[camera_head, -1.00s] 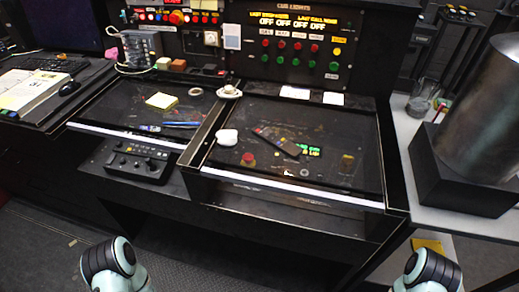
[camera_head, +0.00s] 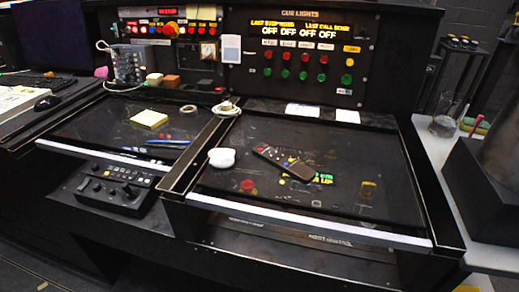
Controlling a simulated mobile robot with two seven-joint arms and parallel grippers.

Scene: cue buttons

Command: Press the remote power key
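A dark remote (camera_head: 285,163) lies tilted across the right-hand desk panel (camera_head: 350,165), in the middle of the head view. Small coloured keys show toward its upper left end. They are too small to tell which one is the power key. Its lower right end is plain and brownish. Neither of my grippers is in view, and nothing of mine touches the remote.
A white rounded object (camera_head: 221,158) sits left of the remote, and a white cup-like object (camera_head: 227,107) stands behind it. A yellow note pad (camera_head: 149,118) lies on the left panel. The cue-light board (camera_head: 305,55) rises behind. A dark box (camera_head: 487,195) stands at right.

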